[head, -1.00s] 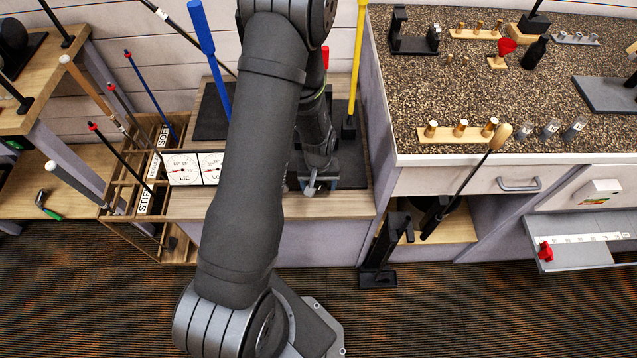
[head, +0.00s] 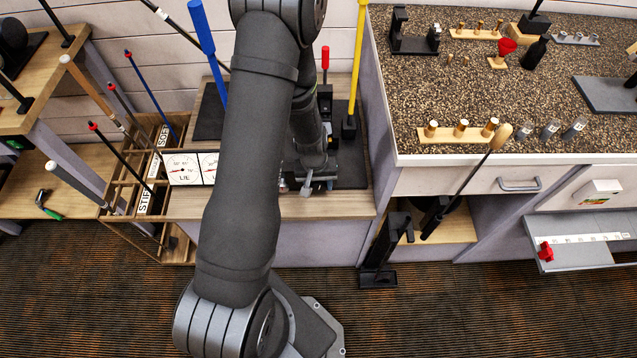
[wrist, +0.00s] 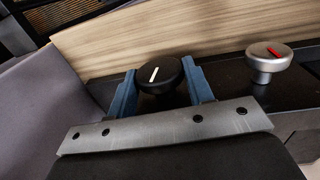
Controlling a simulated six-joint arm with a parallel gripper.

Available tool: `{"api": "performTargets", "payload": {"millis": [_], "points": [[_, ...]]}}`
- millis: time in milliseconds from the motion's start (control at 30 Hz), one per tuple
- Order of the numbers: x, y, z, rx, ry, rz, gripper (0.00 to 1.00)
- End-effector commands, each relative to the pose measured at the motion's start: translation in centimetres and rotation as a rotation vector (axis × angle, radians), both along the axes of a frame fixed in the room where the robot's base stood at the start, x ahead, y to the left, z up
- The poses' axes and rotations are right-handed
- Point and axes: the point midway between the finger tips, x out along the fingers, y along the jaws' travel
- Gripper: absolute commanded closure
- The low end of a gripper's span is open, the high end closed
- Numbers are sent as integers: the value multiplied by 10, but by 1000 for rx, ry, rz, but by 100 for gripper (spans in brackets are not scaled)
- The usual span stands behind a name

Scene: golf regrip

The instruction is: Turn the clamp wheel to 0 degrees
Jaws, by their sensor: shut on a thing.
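In the wrist view, a round black knob (wrist: 161,75) with a white line on its top stands between the two blue fingers of my gripper (wrist: 158,84), which is shut on it. The white line tilts slightly right of straight up in the picture. A silver knob (wrist: 268,57) with a red mark stands to the right, apart from the fingers. I cannot tell for sure which knob is the clamp wheel. In the head view, my gripper (head: 312,180) is at the front of the wooden bench, and the black knob is hidden there.
A LIE dial (head: 183,169) and a second, partly hidden dial stand left of my arm. A red-topped lever (head: 325,60) and a yellow-shafted club (head: 355,70) rise behind the gripper. A wooden rack (head: 130,190) with several shafts is at left.

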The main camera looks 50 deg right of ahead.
Motion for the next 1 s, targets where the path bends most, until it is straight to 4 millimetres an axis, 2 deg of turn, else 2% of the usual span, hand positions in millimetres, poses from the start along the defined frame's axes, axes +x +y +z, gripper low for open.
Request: {"api": "performTargets", "payload": {"millis": [600,1000], "points": [[0,5,-2,-111,121,3,76],[0,4,-1,-130,132,1,76]]}}
